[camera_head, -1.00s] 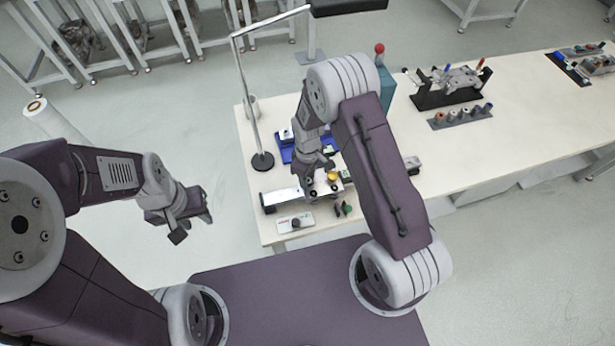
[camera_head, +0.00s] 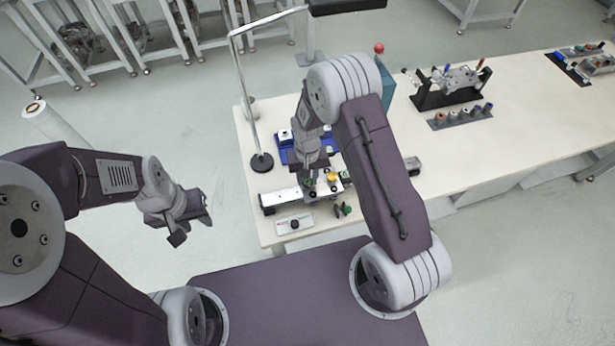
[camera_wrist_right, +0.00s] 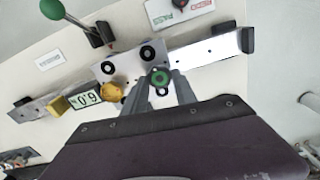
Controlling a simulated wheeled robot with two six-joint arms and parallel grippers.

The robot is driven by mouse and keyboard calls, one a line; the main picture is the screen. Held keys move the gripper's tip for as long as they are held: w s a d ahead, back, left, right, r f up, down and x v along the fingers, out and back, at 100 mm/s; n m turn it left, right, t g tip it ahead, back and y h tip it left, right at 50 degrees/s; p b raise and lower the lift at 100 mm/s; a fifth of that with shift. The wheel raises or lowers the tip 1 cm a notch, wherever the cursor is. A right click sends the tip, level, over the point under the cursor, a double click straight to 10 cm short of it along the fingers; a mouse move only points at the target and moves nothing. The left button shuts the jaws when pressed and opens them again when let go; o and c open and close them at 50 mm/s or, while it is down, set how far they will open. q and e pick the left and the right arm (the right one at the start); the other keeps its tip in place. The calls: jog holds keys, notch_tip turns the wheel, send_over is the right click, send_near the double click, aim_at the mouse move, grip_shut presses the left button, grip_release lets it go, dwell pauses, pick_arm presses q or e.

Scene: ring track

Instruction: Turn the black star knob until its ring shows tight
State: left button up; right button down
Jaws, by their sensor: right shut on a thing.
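My right gripper (camera_wrist_right: 160,92) is shut, pointing down, with its fingertips on a small round knob (camera_wrist_right: 160,77) that shows green around a dark centre in the right wrist view. This seems to be the star knob. The fingers hide part of it, so its star shape and ring are not clear. The knob sits on a pale metal block (camera_wrist_right: 125,62) on a rail. In the head view the right gripper (camera_head: 311,180) stands over the block and largely hides the knob. My left gripper (camera_head: 192,222) is open and empty, left of the table.
A yellow knob (camera_wrist_right: 112,93) and a number display (camera_wrist_right: 84,99) are beside the gripped knob. A blue fixture (camera_head: 287,147) and a lamp stand (camera_head: 262,163) are behind.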

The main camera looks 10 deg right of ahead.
aim_at(306, 182)
jog(key=shift+w+r+m, duration=0.1)
jog(key=shift+m, duration=0.4)
dwell(0.3)
jog(key=c, duration=1)
grip_release()
jog(key=shift+c, duration=0.2)
jog(key=shift+o, duration=0.2)
jog(key=shift+s+a, duration=0.15)
jog(key=shift+s, duration=0.05)
jog(key=shift+r, duration=0.1)
notch_tip(306, 182, up, 9)
jog(key=b, duration=0.1)
